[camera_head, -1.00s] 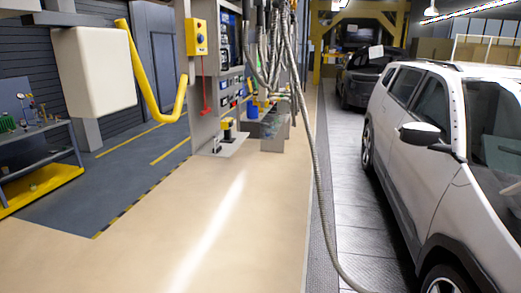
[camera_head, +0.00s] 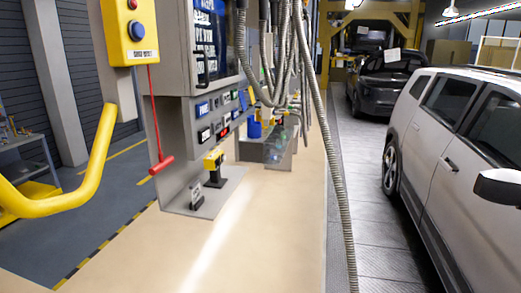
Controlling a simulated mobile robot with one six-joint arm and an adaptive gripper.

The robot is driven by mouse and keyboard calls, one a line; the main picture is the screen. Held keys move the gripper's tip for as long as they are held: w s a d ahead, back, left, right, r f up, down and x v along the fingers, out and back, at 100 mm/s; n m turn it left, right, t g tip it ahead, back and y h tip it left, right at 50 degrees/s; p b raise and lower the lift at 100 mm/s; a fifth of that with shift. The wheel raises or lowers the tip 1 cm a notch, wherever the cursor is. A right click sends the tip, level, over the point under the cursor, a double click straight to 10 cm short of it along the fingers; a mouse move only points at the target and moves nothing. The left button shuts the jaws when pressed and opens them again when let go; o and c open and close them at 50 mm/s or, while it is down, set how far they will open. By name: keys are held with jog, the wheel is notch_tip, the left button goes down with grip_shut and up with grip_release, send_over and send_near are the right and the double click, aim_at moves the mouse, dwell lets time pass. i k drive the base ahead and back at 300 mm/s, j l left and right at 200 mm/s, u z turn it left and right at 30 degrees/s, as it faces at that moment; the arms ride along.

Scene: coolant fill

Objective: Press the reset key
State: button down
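A yellow control box (camera_head: 131,45) is mounted on a grey post at the upper left. Which button is the reset key cannot be read with certainty. My gripper is not in view, and nothing touches the box.
A bent yellow tube (camera_head: 85,183) crosses the left side below the box. A red T-handle (camera_head: 161,165) hangs on a red cord. A grey panel cabinet (camera_head: 180,130) and hanging hoses (camera_head: 325,130) stand mid-view. A white car (camera_head: 460,150) is at right. The beige floor (camera_head: 270,240) ahead is clear.

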aim_at(236, 112)
jog(key=i, duration=2)
jog(key=i+u, duration=0.15)
jog(key=i, duration=0.25)
jog(key=u, duration=0.15)
